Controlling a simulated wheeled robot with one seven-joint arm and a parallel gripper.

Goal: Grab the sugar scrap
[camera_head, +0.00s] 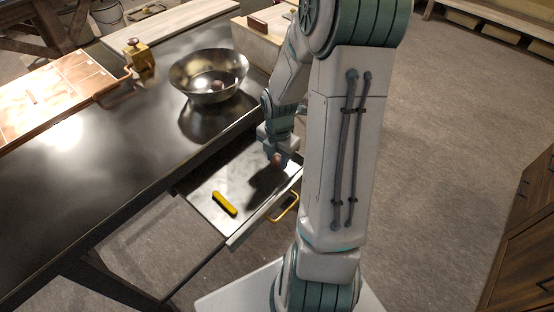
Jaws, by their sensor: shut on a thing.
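My gripper (278,155) points down over the right part of an open drawer (205,187). It is shut on a small reddish-brown lump (278,161), which shows at its fingertips. The lump could be the sugar scrap, but it is too small to tell for sure. A dark shadow lies on the drawer floor below it. I cannot tell whether the lump touches the floor. My arm hides part of the scene to the right of the gripper.
A yellow item with dark ends (224,203) lies in the drawer, left of my gripper. A metal bowl (186,81) with a small brown item (217,86) stands on the dark counter (110,150). A copper tray (62,88) and brass object (139,60) stand farther left.

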